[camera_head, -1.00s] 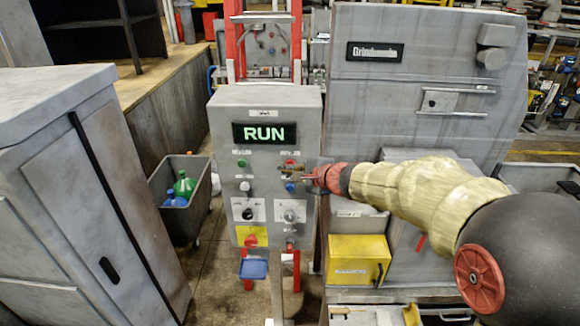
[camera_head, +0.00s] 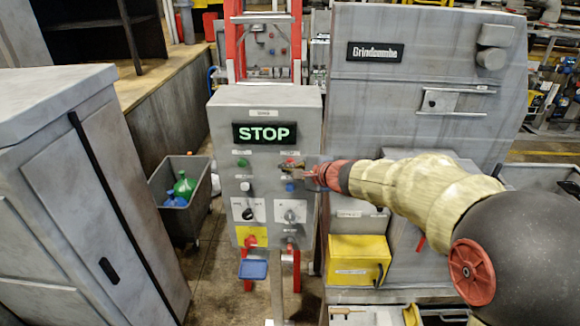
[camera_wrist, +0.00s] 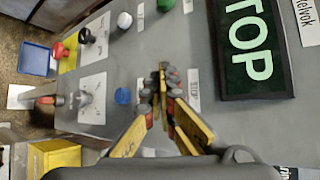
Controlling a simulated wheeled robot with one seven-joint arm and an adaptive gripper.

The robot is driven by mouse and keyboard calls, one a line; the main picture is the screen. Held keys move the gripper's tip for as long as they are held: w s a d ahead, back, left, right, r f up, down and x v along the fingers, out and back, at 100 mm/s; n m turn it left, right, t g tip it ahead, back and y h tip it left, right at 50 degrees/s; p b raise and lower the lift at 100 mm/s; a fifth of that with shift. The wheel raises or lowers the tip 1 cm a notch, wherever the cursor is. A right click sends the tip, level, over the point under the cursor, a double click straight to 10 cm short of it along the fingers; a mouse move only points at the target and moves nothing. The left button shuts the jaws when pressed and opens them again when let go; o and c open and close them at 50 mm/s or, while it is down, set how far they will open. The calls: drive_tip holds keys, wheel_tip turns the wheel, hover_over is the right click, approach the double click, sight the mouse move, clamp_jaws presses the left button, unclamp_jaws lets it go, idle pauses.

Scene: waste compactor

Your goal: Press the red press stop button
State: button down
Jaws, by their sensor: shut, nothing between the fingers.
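The grey control box (camera_head: 225,118) stands in the middle of the head view. Its display (camera_head: 264,133) reads STOP in green letters and also fills the upper right of the wrist view (camera_wrist: 250,42). My gripper (camera_head: 284,167) is shut and empty, with its fingertips at the upper right of the button panel. In the wrist view the fingertips (camera_wrist: 166,76) meet at the panel face beside a white label. The red press stop button is not clearly visible; the fingertips cover that spot. I cannot tell whether they touch it.
A blue button (camera_wrist: 122,95) is close to the fingertips. A green button (camera_head: 242,162), a white button (camera_head: 245,186), knobs and a red button on yellow (camera_head: 250,241) share the panel. A grey machine (camera_head: 420,60) stands to the right, a grey cabinet (camera_head: 60,170) to the left.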

drive_tip(key=shift+s, duration=0.1)
idle(0.4)
drive_tip(key=shift+s+b, duration=0.65)
drive_tip(key=shift+s, duration=0.1)
drive_tip(key=s+b, duration=0.2)
drive_tip(key=s, duration=0.3)
drive_tip(key=shift+a, duration=0.1)
idle(0.6)
